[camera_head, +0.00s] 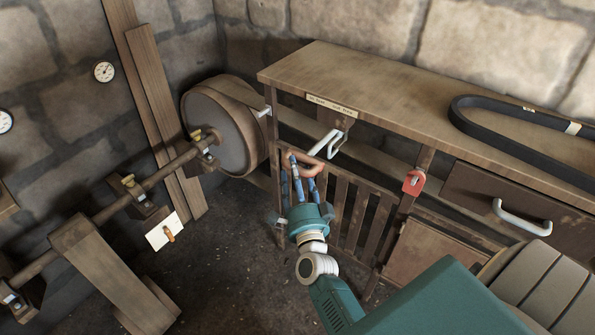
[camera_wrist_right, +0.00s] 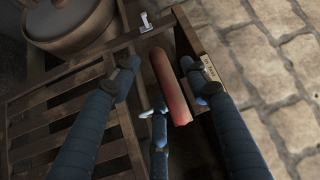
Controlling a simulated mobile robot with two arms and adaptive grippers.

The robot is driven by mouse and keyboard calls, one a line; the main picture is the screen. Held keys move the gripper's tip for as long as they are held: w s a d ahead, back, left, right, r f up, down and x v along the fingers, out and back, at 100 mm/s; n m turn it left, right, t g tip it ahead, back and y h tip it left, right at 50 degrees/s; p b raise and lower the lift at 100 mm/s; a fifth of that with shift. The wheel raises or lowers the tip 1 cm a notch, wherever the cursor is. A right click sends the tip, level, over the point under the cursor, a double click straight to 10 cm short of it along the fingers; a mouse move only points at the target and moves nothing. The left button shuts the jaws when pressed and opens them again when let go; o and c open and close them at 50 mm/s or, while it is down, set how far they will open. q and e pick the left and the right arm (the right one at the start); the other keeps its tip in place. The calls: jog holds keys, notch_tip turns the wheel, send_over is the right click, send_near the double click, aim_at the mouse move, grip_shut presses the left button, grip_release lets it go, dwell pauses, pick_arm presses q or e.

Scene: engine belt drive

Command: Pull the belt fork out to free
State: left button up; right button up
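A reddish-brown grip (camera_head: 303,168) shows at the front of the wooden bench, beneath a small label plate (camera_head: 332,104). I take it for the belt fork's handle; the fork's far end is not clear. My right gripper (camera_head: 300,170) is at this grip, its blue fingers spread around it. In the right wrist view the red grip (camera_wrist_right: 170,85) lies between the open fingers (camera_wrist_right: 160,85), with a gap on the left finger's side. The right finger is close to it; I cannot tell if they touch. A pale bent metal rod (camera_head: 325,143) is just beyond. My left gripper is not in view.
A large drum pulley (camera_head: 222,125) on a shaft stands left of the bench. A slatted gate (camera_head: 350,210) is below the grip. A black belt (camera_head: 480,125) lies on the bench top. A red padlock (camera_head: 413,182) hangs at the right.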

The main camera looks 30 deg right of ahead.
jog(key=shift+d, duration=0.15)
jog(key=shift+s, duration=0.25)
jog(key=v, duration=1.1)
jog(key=shift+s+a, duration=0.25)
jog(key=a+f+n+g+y, duration=0.2)
jog(key=a+f+n+y, duration=0.15)
jog(key=f, duration=0.55)
jog(key=a+f+n+g+y, duration=0.15)
jog(key=a+f+n, duration=0.25)
jog(key=f, duration=0.5)
jog(key=s+a+f+n+g+y, duration=0.25)
jog(key=s+f, duration=0.25)
jog(key=f, duration=0.3)
jog(key=s+a+f+n+g+y, duration=0.1)
jog(key=s+a+f+n+g, duration=0.1)
jog(key=s+f+n, duration=0.45)
jog(key=s+d+f+n+g, duration=0.2)
jog(key=s+f, duration=0.4)
jog(key=s, duration=0.3)
jog(key=s+d+f+n+g, duration=0.2)
jog(key=s+f+g, duration=0.2)
jog(key=s+f, duration=0.3)
jog(key=s+d+f+n+g+h, duration=0.1)
jog(key=s+d+f+n+g, duration=0.1)
jog(key=s+f, duration=0.4)
jog(key=s+g, duration=0.1)
jog(key=s, duration=0.4)
jog(key=shift+s+d+f+n, duration=0.2)
jog(key=shift+d+f+n, duration=0.15)
jog(key=shift+f, duration=0.05)
